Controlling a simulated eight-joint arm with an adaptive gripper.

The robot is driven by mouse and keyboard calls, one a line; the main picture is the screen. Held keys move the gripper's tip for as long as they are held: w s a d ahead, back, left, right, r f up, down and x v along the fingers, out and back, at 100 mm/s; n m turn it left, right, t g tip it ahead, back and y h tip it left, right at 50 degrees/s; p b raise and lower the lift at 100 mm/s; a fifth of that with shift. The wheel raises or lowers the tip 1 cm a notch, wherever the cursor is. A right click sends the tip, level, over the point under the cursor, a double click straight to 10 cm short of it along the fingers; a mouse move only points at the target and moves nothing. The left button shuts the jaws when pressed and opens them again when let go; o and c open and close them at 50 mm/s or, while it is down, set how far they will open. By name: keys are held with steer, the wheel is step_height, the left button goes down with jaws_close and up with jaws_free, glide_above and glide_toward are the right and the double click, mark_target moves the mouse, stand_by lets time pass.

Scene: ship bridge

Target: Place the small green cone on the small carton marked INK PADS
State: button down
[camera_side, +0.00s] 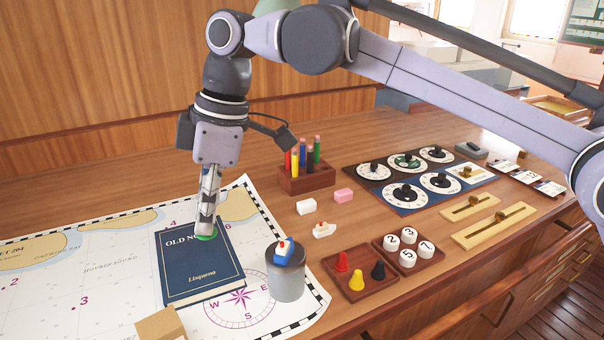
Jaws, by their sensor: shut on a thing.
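My gripper (206,226) points straight down over the dark blue book and is shut on the small green cone. Only the green base (206,238) of the cone shows, below the fingertips; the fingers hide the rest. The cone is in front of the book's top edge area, over part of its title; I cannot tell whether it touches the cover. A small tan carton (160,325) stands at the bottom edge of the view, partly cut off, nearer the camera than the book. No marking is readable on it.
The book (200,268) lies on a white chart (60,270). A grey cylinder (287,275) with a toy boat on top stands right of it. A wooden tray (385,287) holds red, yellow and black cones. A pen holder (306,178) stands behind. Chart left of the book is clear.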

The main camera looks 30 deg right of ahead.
steer(key=s+a+f, duration=0.1)
steer(key=a+f, duration=0.1)
steer(key=a, duration=0.1)
steer(key=s+a+f, duration=0.1)
steer(key=a+f, duration=0.1)
steer(key=a, duration=0.1)
steer(key=s+a+f, duration=0.1)
steer(key=a+f, duration=0.1)
steer(key=a, duration=0.2)
steer(key=shift+s+f, duration=0.2)
steer(key=shift+s, duration=0.15)
steer(key=shift+f, duration=2.05)
steer(key=shift+f, duration=0.15)
steer(key=c, duration=1.3)
jaws_free()
steer(key=shift+o, duration=0.2)
